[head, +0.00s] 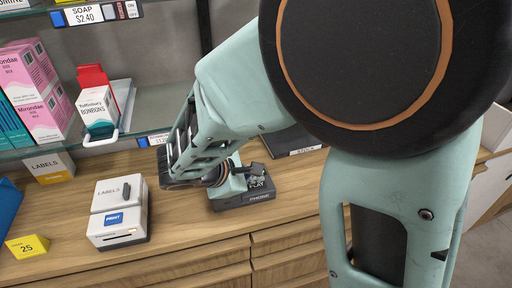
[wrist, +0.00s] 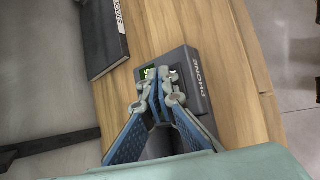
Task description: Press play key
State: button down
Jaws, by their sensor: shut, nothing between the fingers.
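A dark phone unit (head: 245,201) marked PHONE sits on the wooden counter in the head view. A key lettered PLAY (head: 259,183) shows on its top right, partly covered by my gripper. My gripper (head: 243,178) is shut and empty, pointing down over the phone. In the wrist view the phone (wrist: 195,82) lies beneath my closed fingertips (wrist: 159,84), and a small green lit patch (wrist: 149,73) shows beside them. The fingers hide part of the phone's top. I cannot tell whether the fingertips touch the key.
A white label printer (head: 118,212) stands left of the phone. A dark stock book (head: 292,141) lies behind it and also shows in the wrist view (wrist: 92,38). A shelf (head: 155,100) with boxes runs above the counter's back. Counter between printer and phone is clear.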

aim_at(256, 187)
jog(key=shift+r+p, duration=1.85)
jog(key=shift+r, duration=0.7)
